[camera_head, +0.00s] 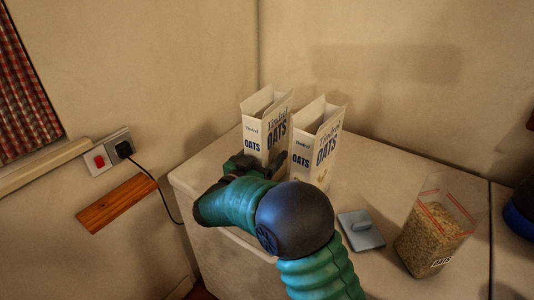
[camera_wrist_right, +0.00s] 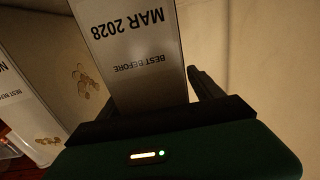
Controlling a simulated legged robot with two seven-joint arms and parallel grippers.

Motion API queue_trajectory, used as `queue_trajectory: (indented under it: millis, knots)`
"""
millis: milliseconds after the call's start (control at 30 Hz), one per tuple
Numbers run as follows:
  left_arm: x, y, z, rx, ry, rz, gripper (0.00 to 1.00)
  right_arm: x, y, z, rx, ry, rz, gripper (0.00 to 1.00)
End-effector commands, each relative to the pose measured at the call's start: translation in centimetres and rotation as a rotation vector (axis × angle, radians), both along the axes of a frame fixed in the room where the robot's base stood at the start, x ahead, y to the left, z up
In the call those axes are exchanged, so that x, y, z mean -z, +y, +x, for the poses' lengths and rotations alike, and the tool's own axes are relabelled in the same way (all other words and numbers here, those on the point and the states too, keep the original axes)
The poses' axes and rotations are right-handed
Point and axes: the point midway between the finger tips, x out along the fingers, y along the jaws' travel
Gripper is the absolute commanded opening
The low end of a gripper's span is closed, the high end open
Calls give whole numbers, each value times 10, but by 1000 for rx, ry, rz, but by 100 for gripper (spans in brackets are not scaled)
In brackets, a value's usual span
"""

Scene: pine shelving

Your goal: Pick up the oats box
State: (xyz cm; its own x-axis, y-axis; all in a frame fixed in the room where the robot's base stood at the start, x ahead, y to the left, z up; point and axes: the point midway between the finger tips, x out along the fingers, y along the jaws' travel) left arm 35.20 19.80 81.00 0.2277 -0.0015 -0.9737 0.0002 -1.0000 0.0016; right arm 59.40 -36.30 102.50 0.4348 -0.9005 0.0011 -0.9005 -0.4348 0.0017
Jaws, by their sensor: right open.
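Two white oats boxes with open tops and blue lettering stand upright on the pale worktop. The left oats box (camera_head: 265,128) is slightly farther back; the right oats box (camera_head: 318,148) stands close beside it. My right gripper (camera_head: 256,166) is open low at the left box, with a dark finger showing on either side. In the right wrist view, a box face (camera_wrist_right: 137,50) marked "BEST BEFORE MAR 2028" fills the space before my right gripper (camera_wrist_right: 160,110). A second box (camera_wrist_right: 30,95) shows at left. My left gripper is out of view.
A clear container of oats (camera_head: 432,238) stands at the right, with a grey-blue lid (camera_head: 361,231) lying left of it. Walls rise behind and to the left. A plugged cable (camera_head: 160,185) hangs by the left edge.

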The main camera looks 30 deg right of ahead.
Motion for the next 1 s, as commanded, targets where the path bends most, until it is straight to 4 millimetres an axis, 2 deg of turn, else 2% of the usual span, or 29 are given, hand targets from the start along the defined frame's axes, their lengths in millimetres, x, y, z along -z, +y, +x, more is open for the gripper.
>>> queue_trajectory:
  millis: [233,800,1000]
  knots:
    - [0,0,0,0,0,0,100,-1,-5,2,-1,-1,0,74]
    - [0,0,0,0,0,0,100,0,-4,3,-2,0,0,0]
    - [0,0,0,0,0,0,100,-1,-4,3,-2,-1,0,0]
